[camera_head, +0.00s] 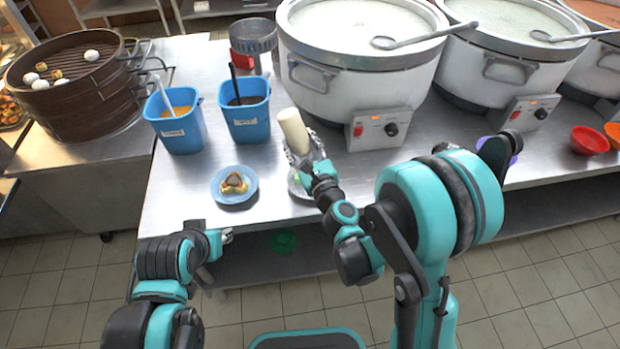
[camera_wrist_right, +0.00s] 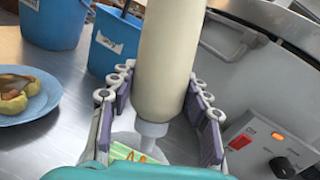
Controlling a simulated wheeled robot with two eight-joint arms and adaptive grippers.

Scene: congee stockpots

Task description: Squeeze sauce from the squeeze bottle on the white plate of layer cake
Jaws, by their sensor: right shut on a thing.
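The cream-coloured squeeze bottle (camera_head: 293,129) is held upside down in my right gripper (camera_head: 309,163). In the right wrist view the bottle (camera_wrist_right: 167,65) is between the finger pads of my right gripper (camera_wrist_right: 160,108), its pale nozzle pointing down. The white plate (camera_head: 296,188) is under the gripper and mostly hidden by it. The layer cake (camera_wrist_right: 122,152) shows below the nozzle as a green and yellow piece with orange streaks; most of it is hidden. My left gripper (camera_head: 226,236) is low at the table's front edge, away from the bottle; its fingers are too small to judge.
A blue plate with food (camera_head: 234,198) is left of the white plate. Two blue buckets (camera_head: 182,128) (camera_head: 246,118) stand behind it. A large white stockpot (camera_head: 345,88) with a control box (camera_head: 378,129) stands close behind and right of the bottle. A bamboo steamer (camera_head: 70,100) is far left.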

